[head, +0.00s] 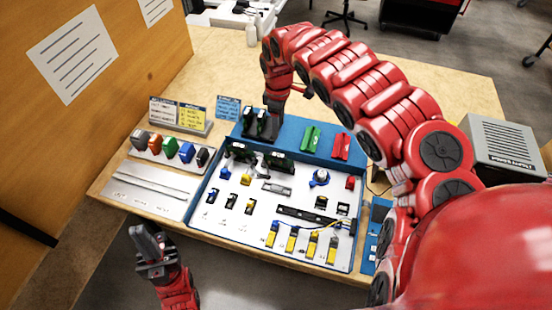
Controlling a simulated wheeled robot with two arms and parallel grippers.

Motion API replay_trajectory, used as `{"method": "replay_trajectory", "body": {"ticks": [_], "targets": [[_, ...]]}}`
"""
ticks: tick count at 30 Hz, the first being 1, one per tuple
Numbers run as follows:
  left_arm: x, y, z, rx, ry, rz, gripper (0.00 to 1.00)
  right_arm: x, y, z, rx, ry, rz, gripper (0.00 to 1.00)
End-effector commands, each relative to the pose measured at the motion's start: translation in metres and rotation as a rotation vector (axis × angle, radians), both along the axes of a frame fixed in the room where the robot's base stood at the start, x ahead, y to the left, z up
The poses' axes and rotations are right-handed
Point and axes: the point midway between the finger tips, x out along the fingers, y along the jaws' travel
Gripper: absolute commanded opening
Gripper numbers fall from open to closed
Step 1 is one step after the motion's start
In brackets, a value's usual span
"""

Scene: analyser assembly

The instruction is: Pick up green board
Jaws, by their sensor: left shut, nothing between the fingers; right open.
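A bright green piece (311,138) lies on the blue mat behind the white tray. Dark green boards with black parts also show: one at the back left of the mat (255,122), others along the tray's back edge (283,161). I cannot tell which one is the green board. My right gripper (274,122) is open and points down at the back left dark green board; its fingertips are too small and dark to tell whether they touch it. My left gripper (150,248) is shut and empty in front of the table, far from the boards.
A red piece (341,146) lies right of the bright green one. The white tray (225,222) holds several small parts. Coloured bins (170,148) and a rail panel (150,187) stand at left. A grey box (503,146) stands at right.

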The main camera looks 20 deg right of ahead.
Motion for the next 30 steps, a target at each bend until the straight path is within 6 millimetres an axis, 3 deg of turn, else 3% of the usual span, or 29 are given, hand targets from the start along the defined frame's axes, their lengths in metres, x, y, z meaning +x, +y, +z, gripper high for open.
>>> {"method": "replay_trajectory", "body": {"ticks": [8,14,30], "targets": [[0.000,0.000,-0.024,0.000,0.000,0.000,0.00,-0.001,0.004,-0.062,0.003,0.001,0.003,0.57],[0.000,0.000,-0.008,0.000,0.000,0.000,0.00,0.000,0.003,-0.087,0.008,-0.003,0.002,0.57],[0.000,0.000,0.009,0.000,0.000,0.000,0.00,0.001,0.001,-0.125,0.007,-0.006,0.001,0.57]]}}
